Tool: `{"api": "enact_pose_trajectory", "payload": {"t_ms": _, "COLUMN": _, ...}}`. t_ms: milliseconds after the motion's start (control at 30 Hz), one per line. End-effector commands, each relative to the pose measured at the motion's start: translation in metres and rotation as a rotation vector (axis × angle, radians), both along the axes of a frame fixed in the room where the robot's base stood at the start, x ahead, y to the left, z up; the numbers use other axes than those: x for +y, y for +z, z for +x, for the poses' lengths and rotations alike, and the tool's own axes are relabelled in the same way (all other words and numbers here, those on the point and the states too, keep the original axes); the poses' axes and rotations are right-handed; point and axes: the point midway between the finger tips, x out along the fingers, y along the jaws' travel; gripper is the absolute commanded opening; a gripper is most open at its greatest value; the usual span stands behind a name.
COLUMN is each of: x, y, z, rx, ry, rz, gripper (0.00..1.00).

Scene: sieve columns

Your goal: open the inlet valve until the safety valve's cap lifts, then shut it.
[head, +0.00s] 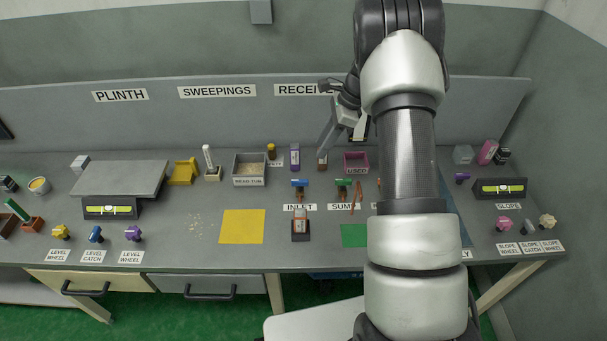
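The inlet valve (300,183) has a blue handle on a brown body and stands behind the INLET label (300,208), in the middle of the bench. My gripper (325,148) is above the back of the bench, up and to the right of the blue handle and apart from it. I cannot tell whether the fingers are open or touch that item. I cannot make out which part is the safety valve or its cap; my arm hides part of the bench to the right.
A green-handled valve (343,183) stands just right of the inlet valve. A small device on a black base (300,236) stands in front of the INLET label. A yellow mat (242,227) lies to the left, and a grey tub (250,168) stands behind it.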

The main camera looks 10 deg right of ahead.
Motion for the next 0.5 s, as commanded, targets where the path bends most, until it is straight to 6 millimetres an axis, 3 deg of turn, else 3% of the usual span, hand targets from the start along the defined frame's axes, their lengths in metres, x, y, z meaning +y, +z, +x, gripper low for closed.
{"api": "enact_pose_trajectory", "payload": {"t_ms": 100, "x": 0.011, "y": -0.028, "z": 0.001, "rx": 0.004, "ry": 0.003, "rz": 0.001, "gripper": 0.32}}
{"api": "enact_pose_trajectory", "payload": {"t_ms": 500, "x": 0.042, "y": -0.105, "z": 0.007, "rx": 0.002, "ry": 0.003, "rz": 0.0, "gripper": 0.32}}
